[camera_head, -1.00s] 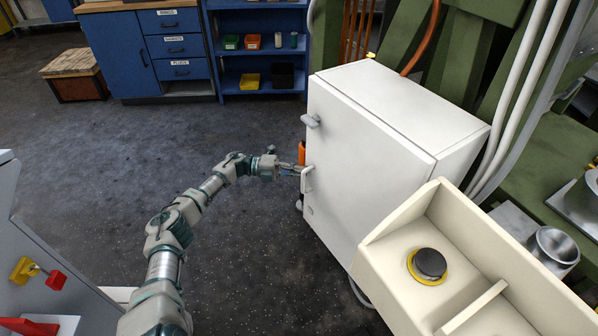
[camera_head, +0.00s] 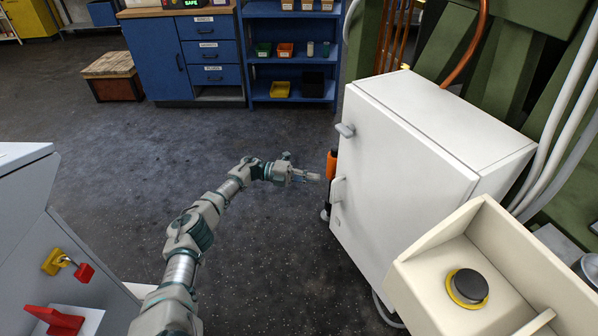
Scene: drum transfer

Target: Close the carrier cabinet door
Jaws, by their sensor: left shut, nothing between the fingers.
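The white cabinet (camera_head: 445,115) stands right of centre. Its large door face (camera_head: 395,185) looks flush with the body, with no gap that I can see along its top edge. A grey latch (camera_head: 345,130) sits high near the door's left edge, and a pale handle (camera_head: 338,189) sits lower on the same edge. My left gripper (camera_head: 317,178) is shut and empty, just left of the handle and seemingly apart from it. My right gripper is out of view.
An orange cylinder (camera_head: 331,164) shows at the cabinet's left edge, partly hidden. A beige console with a black button (camera_head: 468,285) is at the lower right. A grey unit with a red part (camera_head: 52,320) is at the lower left. The floor (camera_head: 120,190) between is open.

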